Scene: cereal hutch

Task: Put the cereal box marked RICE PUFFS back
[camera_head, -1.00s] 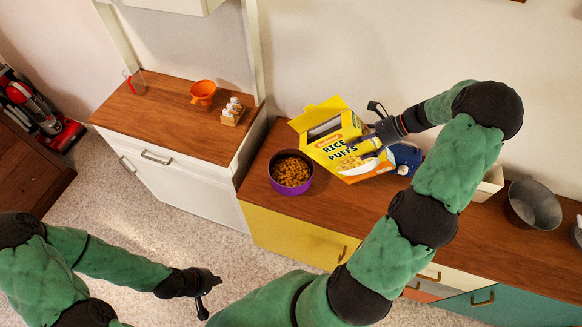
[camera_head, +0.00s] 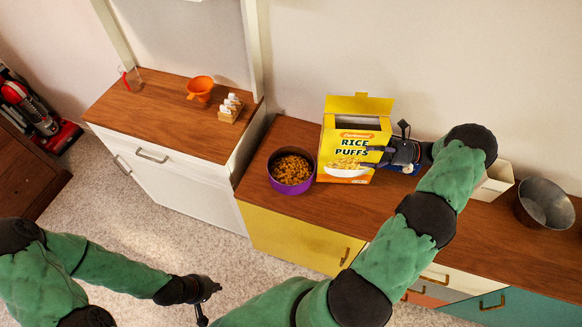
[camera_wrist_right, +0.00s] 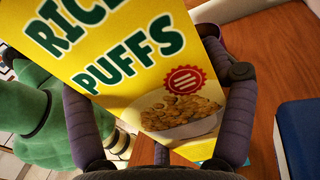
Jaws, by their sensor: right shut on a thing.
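The yellow RICE PUFFS box (camera_head: 350,146) is upright at the counter, its top flap open. Whether its base touches the wood I cannot tell. My right gripper (camera_head: 378,157) is shut on the box from its right side. In the right wrist view the box front (camera_wrist_right: 140,60) fills the space between the two fingers of my right gripper (camera_wrist_right: 165,100). A purple bowl (camera_head: 291,186) full of cereal stands just left of the box. My left gripper (camera_head: 210,300) hangs low over the floor, empty; its fingers look spread apart.
A blue object (camera_wrist_right: 299,135) lies on the counter right of the box. A white container (camera_head: 494,182) and a grey metal bowl (camera_head: 543,203) stand further right. The left cabinet carries an orange funnel-like cup (camera_head: 200,87), an egg rack (camera_head: 231,108) and a clear cup (camera_head: 132,79).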

